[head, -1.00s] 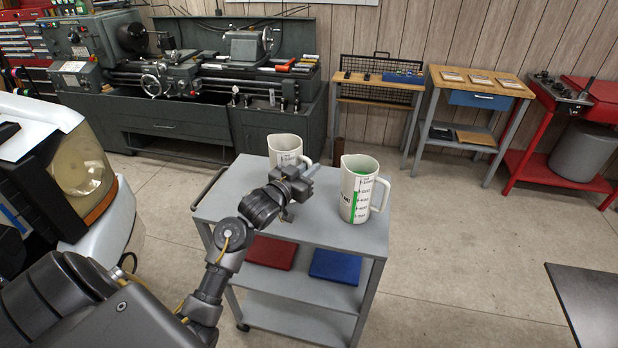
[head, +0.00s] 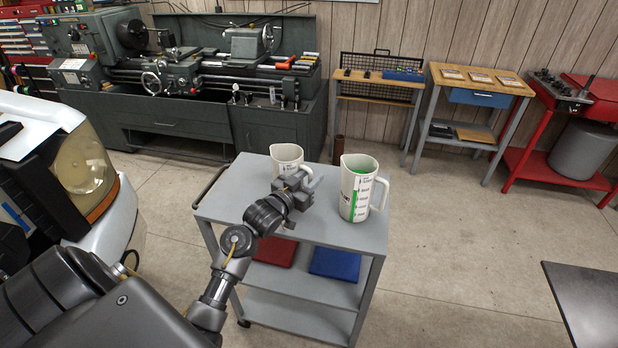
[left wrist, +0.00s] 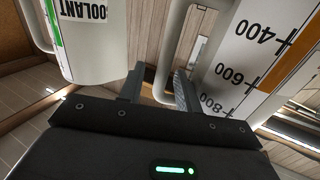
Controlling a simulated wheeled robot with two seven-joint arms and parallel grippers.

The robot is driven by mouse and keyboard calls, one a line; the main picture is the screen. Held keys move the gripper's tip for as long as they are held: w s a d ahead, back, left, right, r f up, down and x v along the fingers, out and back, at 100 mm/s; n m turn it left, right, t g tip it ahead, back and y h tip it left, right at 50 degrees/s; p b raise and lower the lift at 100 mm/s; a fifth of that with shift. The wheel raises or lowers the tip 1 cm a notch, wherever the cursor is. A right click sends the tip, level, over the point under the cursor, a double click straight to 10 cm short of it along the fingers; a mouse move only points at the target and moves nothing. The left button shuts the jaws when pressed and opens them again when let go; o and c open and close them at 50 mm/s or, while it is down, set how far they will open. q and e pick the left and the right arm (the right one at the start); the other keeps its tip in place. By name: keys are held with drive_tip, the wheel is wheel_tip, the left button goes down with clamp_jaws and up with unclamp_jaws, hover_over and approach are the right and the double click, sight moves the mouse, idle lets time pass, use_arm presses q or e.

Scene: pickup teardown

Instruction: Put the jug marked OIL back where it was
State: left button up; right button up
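Two white measuring jugs stand upright on the grey cart top. The left jug (head: 284,157) is partly hidden behind my left gripper (head: 305,187). In the left wrist view this jug (left wrist: 248,60) has an orange stripe and a scale; no OIL word shows. Its pale handle (left wrist: 168,60) appears between my left gripper's fingers (left wrist: 158,88), which are apart. I cannot tell whether they touch the handle. The right jug (head: 357,190) has a green stripe, and reads "OOLANT" upside down in the left wrist view (left wrist: 95,45). My right gripper is not in view.
The grey cart (head: 335,230) has a free front area on top, and red (head: 273,251) and blue (head: 335,264) flat items on its shelf. A dark table (head: 590,300) is at lower right. A lathe (head: 190,80) and wooden benches line the wall.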

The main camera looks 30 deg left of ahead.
use_arm(q)
drive_tip(key=s+b, duration=0.2)
drive_tip(key=s, duration=1)
drive_tip(key=shift+a+r+b, duration=0.15)
drive_tip(key=shift+a+b, duration=0.15)
